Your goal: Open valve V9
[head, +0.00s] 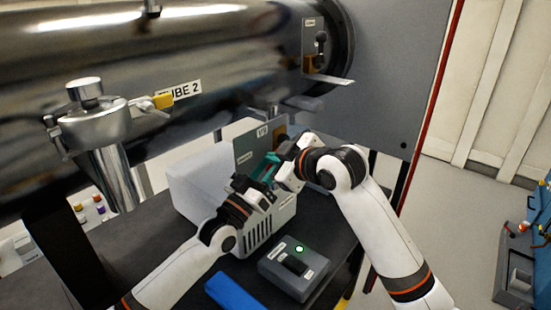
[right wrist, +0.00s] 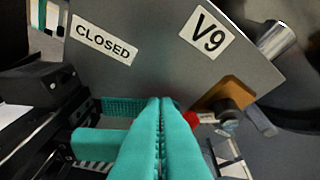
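Valve V9's grey plate (right wrist: 165,55) fills the top of the right wrist view, with a "V9" label and a "CLOSED" label. The plate also shows in the head view (head: 246,147). A red handle (right wrist: 194,121) with a white tag lies by a brass-coloured block (right wrist: 226,93), its left part hidden behind my right fingers. My right gripper (right wrist: 159,105) has its teal fingers together; whether they touch the handle I cannot tell. It also shows in the head view (head: 277,160). My left gripper (head: 266,172) is close beside it; its finger gap is unclear.
A large metal tube (head: 180,45) labelled "TUBE 2" runs above the work area. A pale box (head: 205,180) stands behind my left gripper. A grey control box (head: 294,268) with a green light and a blue block (head: 233,293) lie in front on the dark bench.

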